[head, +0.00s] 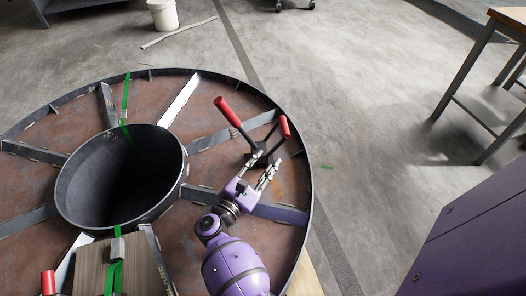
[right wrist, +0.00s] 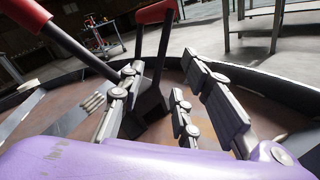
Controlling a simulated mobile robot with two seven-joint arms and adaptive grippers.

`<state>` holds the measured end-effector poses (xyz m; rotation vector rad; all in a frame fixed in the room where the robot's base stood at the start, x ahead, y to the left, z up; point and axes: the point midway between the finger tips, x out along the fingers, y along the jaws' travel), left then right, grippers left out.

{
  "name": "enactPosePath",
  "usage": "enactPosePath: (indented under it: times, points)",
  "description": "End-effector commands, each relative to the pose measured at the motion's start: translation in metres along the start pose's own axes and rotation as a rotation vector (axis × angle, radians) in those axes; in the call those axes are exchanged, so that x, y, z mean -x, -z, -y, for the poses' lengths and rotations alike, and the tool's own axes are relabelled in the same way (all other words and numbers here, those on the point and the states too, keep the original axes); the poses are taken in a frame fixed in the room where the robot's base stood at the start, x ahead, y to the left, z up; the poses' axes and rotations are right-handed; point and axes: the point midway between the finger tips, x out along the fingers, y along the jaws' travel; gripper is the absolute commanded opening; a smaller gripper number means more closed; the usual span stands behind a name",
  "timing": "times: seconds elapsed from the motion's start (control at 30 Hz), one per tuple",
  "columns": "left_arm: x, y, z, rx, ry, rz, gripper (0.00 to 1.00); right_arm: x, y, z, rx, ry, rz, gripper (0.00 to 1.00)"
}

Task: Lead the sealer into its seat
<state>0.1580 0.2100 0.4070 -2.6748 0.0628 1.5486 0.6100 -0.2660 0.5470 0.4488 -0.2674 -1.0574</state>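The sealer (head: 262,152) has a dark body and two long red-capped handles spread in a V. It stands on the right part of the reel, close to a spoke. My right gripper (head: 264,172) is at the near side of its body. In the right wrist view the fingers (right wrist: 160,105) are spread, with the sealer's dark body (right wrist: 152,108) between and beyond them. I cannot tell whether any finger touches it. I cannot make out which place is the sealer's seat. My left gripper is out of view.
The large steel reel (head: 308,190) has raised spokes, a rim and an open hub (head: 72,200). Green strap (head: 126,98) crosses it. A wooden block (head: 90,268) and a red handle (head: 48,282) are at the lower left. A purple cabinet (head: 470,235) stands right; floor between is clear.

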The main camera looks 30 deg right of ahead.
Motion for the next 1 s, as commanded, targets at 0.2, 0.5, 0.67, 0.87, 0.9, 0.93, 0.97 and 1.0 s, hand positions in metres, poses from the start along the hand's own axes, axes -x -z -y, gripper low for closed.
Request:
enactPosePath:
  times: [0.2,0.5,0.67,0.87,0.9,0.93,0.97,1.0]
  points:
    - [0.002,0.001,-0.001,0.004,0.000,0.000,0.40,-0.032,-0.005,-0.001,0.002,-0.001,0.003,0.31]
    - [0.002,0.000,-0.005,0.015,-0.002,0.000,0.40,-0.046,-0.004,0.000,0.004,-0.002,0.000,0.31]
    - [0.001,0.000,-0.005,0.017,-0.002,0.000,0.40,-0.046,-0.004,0.000,0.004,-0.002,0.000,0.16]
    - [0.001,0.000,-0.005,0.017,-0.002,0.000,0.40,-0.046,-0.004,0.000,0.004,-0.002,0.000,0.00]
    - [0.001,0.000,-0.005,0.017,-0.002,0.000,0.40,-0.046,-0.004,0.000,0.004,-0.002,0.000,0.00]
    - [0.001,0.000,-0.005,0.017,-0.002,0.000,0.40,-0.046,-0.004,0.000,0.003,-0.002,0.000,0.00]
    - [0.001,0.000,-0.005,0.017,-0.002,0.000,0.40,-0.046,-0.004,0.000,0.003,-0.002,0.000,0.00]
    - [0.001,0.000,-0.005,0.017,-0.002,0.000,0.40,-0.046,-0.004,0.000,0.003,-0.002,0.000,0.00]
